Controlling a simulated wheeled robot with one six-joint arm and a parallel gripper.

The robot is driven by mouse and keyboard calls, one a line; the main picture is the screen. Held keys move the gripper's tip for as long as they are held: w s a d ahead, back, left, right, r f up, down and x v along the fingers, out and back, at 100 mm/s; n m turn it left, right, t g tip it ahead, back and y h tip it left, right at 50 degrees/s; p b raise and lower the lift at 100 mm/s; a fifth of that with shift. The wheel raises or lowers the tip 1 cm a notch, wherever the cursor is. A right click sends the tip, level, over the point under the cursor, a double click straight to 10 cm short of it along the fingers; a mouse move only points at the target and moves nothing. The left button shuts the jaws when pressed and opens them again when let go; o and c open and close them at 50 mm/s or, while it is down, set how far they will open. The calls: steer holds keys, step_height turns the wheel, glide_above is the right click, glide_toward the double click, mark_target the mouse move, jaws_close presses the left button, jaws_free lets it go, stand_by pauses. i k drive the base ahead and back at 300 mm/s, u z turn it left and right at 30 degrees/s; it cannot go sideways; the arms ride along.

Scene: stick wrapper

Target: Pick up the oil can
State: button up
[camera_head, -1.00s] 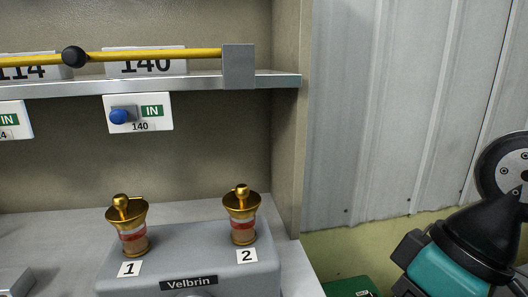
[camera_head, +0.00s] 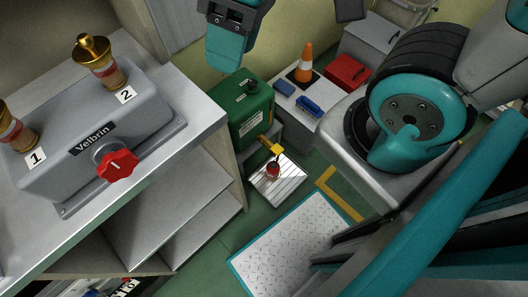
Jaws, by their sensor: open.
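A small red can (camera_head: 272,170), which looks like the oil can, stands on a metal tray (camera_head: 290,187) on the floor. It is just below the yellow tap (camera_head: 271,146) of a green tank (camera_head: 250,112); its shape is small and hard to make out.
A grey bench (camera_head: 195,125) with the Velbrin unit (camera_head: 100,130) and its red knob (camera_head: 116,166) stands at left. Right of the tank, a low box holds an orange cone (camera_head: 305,65) and blue items. A red box (camera_head: 347,72) stands behind. Green floor (camera_head: 215,245) is open in front.

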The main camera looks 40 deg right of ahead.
mark_target(273, 167)
steer(key=u, duration=0.2)
steer(key=k, duration=1.3)
steer(key=z, duration=0.5)
steer(key=i, duration=0.5)
steer(key=u, duration=0.8)
steer(key=k, duration=1.05)
steer(key=u, duration=0.8)
steer(key=i, duration=1.55)
steer(key=z, duration=1.7)
steer(key=i, duration=0.7)
steer(key=z, duration=0.9)
